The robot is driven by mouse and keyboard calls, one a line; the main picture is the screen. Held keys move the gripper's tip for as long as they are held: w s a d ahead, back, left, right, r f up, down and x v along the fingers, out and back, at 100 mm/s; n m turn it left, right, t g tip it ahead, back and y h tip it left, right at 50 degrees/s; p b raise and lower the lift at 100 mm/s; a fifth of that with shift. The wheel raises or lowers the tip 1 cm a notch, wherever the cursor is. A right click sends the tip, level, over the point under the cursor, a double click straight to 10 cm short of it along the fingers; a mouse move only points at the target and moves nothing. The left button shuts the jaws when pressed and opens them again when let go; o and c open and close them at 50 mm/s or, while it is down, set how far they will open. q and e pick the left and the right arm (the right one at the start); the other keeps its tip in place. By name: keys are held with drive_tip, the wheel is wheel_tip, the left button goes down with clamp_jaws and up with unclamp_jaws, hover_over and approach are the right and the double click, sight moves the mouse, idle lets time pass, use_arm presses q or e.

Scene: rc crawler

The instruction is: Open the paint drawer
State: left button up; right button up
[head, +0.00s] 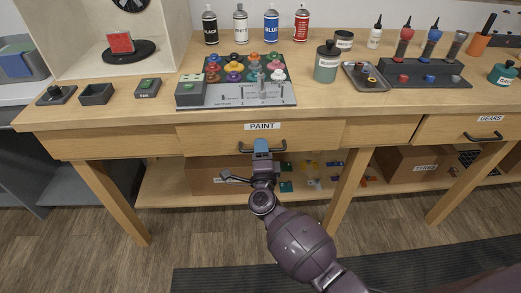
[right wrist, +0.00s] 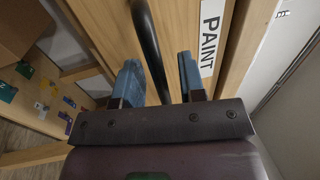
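The paint drawer (head: 310,134) is a wooden front under the table top, marked by a white PAINT label (head: 262,126). It looks shut, roughly flush with the table frame. Its dark bar handle (head: 281,149) is partly hidden behind my right gripper (head: 262,147). In the right wrist view, the blue fingers of my right gripper (right wrist: 160,82) are apart, with the handle (right wrist: 150,45) running between them. A gap shows on either side of the bar, so the gripper is not closed on it. My left gripper is out of view.
The GEARS drawer (head: 470,133) is at the right. A grey board with coloured knobs (head: 240,98) stands on the table above the paint drawer. Cardboard boxes (head: 215,176) and small parts lie on the lower shelf.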

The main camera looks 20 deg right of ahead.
clamp_jaws()
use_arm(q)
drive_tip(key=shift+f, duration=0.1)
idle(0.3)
